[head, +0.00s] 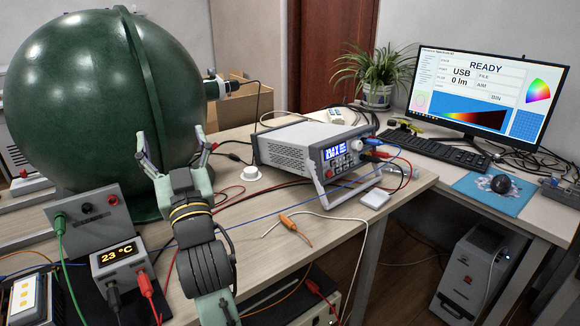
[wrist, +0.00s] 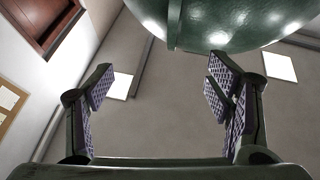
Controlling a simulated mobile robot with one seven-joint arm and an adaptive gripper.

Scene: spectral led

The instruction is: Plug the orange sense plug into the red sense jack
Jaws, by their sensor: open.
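The orange plug (head: 294,228) lies on the bench to the right of my arm, near the front edge, with a pale cable close to it. A red jack (head: 110,200) shows on the grey panel box at the left. Red plugs or jacks also show on the front of the bench instrument (head: 374,143); I cannot tell which one is the sense jack. My gripper (head: 177,150) is raised in front of the green sphere, open and empty, well away from the plug. In the wrist view its spread fingers (wrist: 160,95) have nothing between them.
The large green sphere (head: 90,90) stands close behind my gripper. A temperature display box (head: 122,255) and leads stand at the front left. A white round piece (head: 250,174) and a small white box (head: 374,199) lie on the bench. A blue wire crosses the bench.

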